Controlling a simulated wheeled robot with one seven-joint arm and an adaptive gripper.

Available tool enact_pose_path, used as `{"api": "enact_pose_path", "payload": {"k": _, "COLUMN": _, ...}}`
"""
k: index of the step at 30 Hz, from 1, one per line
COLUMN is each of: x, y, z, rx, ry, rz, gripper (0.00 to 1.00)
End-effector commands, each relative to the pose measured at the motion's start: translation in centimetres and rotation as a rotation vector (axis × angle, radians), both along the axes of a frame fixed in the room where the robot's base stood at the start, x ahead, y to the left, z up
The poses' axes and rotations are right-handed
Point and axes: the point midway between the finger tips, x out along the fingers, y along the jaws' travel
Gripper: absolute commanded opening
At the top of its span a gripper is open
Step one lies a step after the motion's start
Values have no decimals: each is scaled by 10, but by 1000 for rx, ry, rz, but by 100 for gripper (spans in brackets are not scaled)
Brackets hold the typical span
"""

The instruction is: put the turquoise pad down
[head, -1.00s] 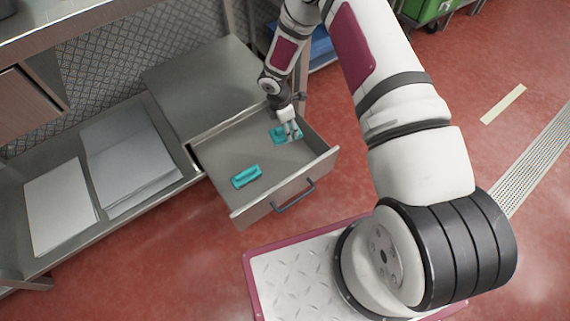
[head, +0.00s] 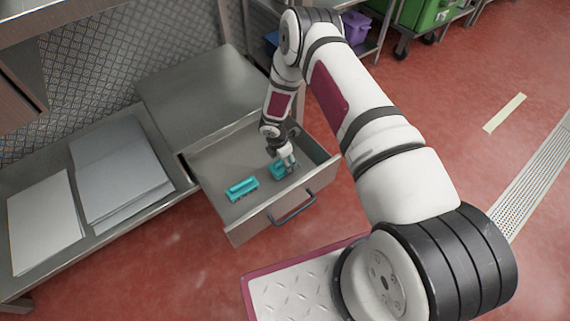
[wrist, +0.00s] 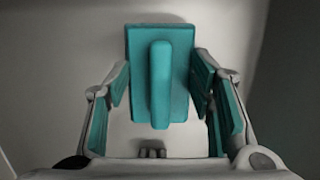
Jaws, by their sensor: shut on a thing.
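My gripper (head: 286,160) is inside the open drawer (head: 220,160), shut on a turquoise pad (head: 277,171) in its right part. In the wrist view the held pad (wrist: 178,50) is a flat turquoise block with a raised bar along its middle, between the two fingers of my gripper (wrist: 160,85). The fingers have turquoise inner faces. The pad is at or close to the drawer floor; I cannot tell whether it touches. A second turquoise pad (head: 241,188) lies on the drawer floor to the left, apart from the gripper.
The drawer's front wall with its dark handle (head: 293,208) is close in front of the gripper, and the right wall is near. Bare drawer floor lies behind and left. Grey sheets (head: 120,165) lie on the shelf at left.

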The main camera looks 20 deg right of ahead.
Motion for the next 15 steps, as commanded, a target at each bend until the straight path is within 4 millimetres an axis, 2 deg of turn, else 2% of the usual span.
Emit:
{"api": "enact_pose_path", "payload": {"k": 1, "x": -1, "y": 0, "z": -11, "rx": 0, "ry": 1, "rz": 0, "gripper": 0}}
{"api": "enact_pose_path", "payload": {"k": 3, "x": 0, "y": 0, "z": -15, "rx": 0, "ry": 0, "rz": 0, "gripper": 0}}
{"api": "enact_pose_path", "payload": {"k": 14, "x": 0, "y": 0, "z": -17, "rx": 0, "ry": 0, "rz": 0, "gripper": 0}}
{"api": "enact_pose_path", "payload": {"k": 15, "x": 0, "y": 0, "z": -17, "rx": 0, "ry": 0, "rz": -1, "gripper": 56}}
